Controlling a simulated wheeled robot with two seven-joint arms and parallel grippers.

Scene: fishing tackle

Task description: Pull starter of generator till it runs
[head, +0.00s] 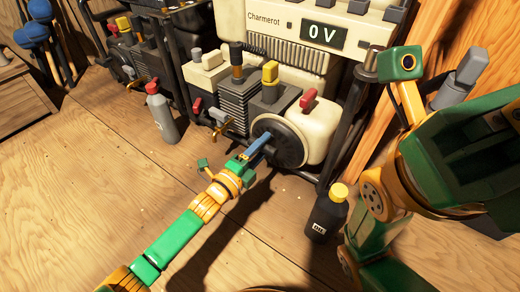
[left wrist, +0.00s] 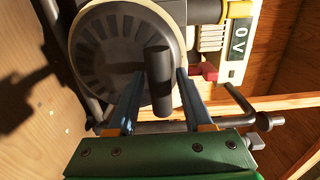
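The generator (head: 375,35), cream and black and marked Charmerot, has a display (head: 323,32) reading 0 V. Its round dark starter disc (head: 288,142) faces my left gripper (head: 256,146). In the left wrist view the disc (left wrist: 98,50) fills the upper left, with a dark cylindrical starter handle (left wrist: 158,85) in front of it. The left gripper (left wrist: 162,85) is open, with one blue-grey finger on each side of the handle. Gaps show between handle and fingers. My right arm is at the right of the head view; its fingertips are not visible.
A black bottle with a yellow cap (head: 326,212) stands on the wooden floor, right of the left gripper. A grey bottle with a red cap (head: 161,113) stands left of the generator. Another machine (head: 135,45) is behind it.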

